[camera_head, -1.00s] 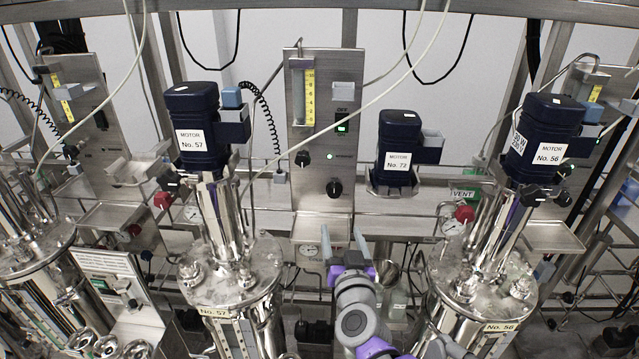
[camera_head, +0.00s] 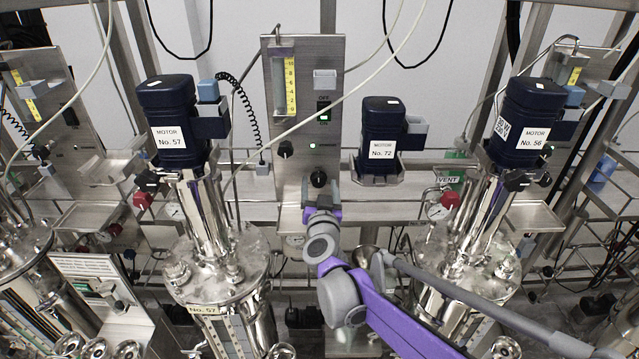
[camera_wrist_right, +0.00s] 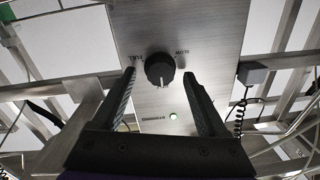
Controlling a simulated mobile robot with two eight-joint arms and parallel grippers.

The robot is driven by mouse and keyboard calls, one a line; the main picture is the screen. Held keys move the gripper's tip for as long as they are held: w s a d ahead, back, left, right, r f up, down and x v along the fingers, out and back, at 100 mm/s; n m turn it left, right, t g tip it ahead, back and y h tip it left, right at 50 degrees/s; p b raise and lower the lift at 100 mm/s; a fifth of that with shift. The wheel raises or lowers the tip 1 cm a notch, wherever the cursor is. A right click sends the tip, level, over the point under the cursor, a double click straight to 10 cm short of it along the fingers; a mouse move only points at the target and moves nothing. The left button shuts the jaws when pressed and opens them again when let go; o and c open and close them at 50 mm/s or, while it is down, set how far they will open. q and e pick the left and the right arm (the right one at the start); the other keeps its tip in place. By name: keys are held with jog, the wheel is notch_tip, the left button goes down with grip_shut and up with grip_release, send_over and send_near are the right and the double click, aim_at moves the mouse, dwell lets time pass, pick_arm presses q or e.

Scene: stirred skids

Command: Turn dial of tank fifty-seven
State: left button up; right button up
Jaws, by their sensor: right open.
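Tank 57 (camera_head: 215,268) stands left of centre in the head view, with the blue motor No. 57 (camera_head: 170,125) above it. A steel control panel (camera_head: 345,60) stands to its right. The panel has a lower black dial (camera_head: 318,178), an upper black knob (camera_head: 285,149) and a lit green lamp (camera_head: 312,146). My right gripper (camera_head: 318,200) is just below the lower dial. In the right wrist view the open, empty fingers (camera_wrist_right: 160,85) flank the dial (camera_wrist_right: 160,70), which has a white mark; I cannot tell whether they touch it. My left gripper is out of view.
Motor No. 72 (camera_head: 382,130) sits right of the panel. Motor No. 56 (camera_head: 525,120) and its steel column are farther right. Steel rails run behind. Hoses and a coiled cable (camera_head: 248,105) hang near the panel. A red valve knob (camera_head: 450,199) is at the right.

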jog(key=shift+w, duration=0.3)
grip_shut()
